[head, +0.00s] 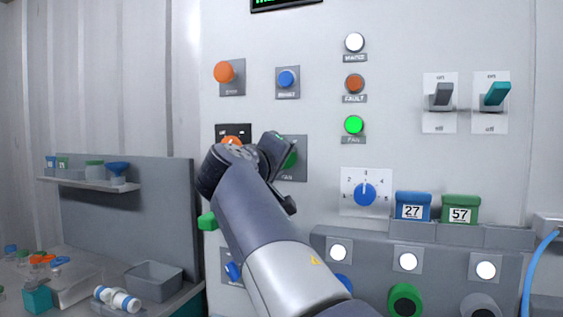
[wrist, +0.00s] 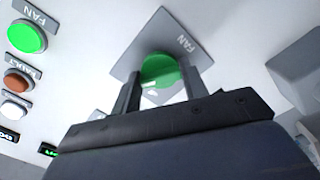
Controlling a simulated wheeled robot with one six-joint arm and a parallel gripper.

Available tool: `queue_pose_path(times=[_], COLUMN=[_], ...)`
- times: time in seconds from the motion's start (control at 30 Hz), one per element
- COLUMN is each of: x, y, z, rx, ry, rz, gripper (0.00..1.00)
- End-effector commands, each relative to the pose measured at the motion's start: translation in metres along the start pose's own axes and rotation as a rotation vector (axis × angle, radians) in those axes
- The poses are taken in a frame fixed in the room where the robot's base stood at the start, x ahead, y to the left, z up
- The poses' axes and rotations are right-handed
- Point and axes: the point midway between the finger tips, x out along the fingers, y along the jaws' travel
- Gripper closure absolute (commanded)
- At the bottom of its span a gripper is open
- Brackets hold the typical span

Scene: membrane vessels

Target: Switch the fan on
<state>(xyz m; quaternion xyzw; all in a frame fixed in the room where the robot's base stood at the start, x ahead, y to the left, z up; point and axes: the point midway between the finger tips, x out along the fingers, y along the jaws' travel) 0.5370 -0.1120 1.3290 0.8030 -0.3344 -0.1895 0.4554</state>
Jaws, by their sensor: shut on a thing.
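The fan control is a round green piece on a grey plate marked FAN on the panel. In the head view the fan control (head: 291,159) is mostly hidden behind my wrist. In the wrist view the green fan control (wrist: 160,68) sits between my two fingers, and my gripper (wrist: 160,84) is shut on it. In the head view my gripper (head: 276,150) is at the plate, its fingertips hard to make out. The round FAN lamp (head: 354,125) glows bright green; it also shows in the wrist view (wrist: 27,37).
An orange knob (head: 232,143) is just left of my wrist. An orange button (head: 224,72) and a blue button (head: 287,79) are above. A blue dial (head: 365,194) is right, with two lever switches (head: 443,96) (head: 494,95) farther right. A shelf (head: 90,184) stands left.

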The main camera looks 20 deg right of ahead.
Motion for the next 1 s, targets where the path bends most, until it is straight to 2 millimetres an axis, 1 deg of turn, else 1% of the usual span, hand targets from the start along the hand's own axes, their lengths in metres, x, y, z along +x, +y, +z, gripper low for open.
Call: queue_pose_path(times=[0.1, 0.13, 0.4, 0.63, 0.73, 0.87, 1.0], x=[0.0, 0.0, 0.0, -0.001, -0.007, -0.025, -0.052], y=[-0.002, -0.002, -0.001, 0.0, -0.001, -0.001, -0.002], z=[0.001, 0.001, 0.0, 0.0, 0.0, 0.0, -0.001], rx=[0.001, 0.001, 0.0, 0.0, 0.0, 0.001, 0.0], ry=[-0.002, -0.002, -0.001, 0.0, 0.002, 0.004, 0.005], rz=[-0.003, -0.003, -0.001, -0.001, -0.001, -0.002, -0.003], gripper=[0.81, 0.57, 0.36, 0.36, 0.36, 0.36, 0.36])
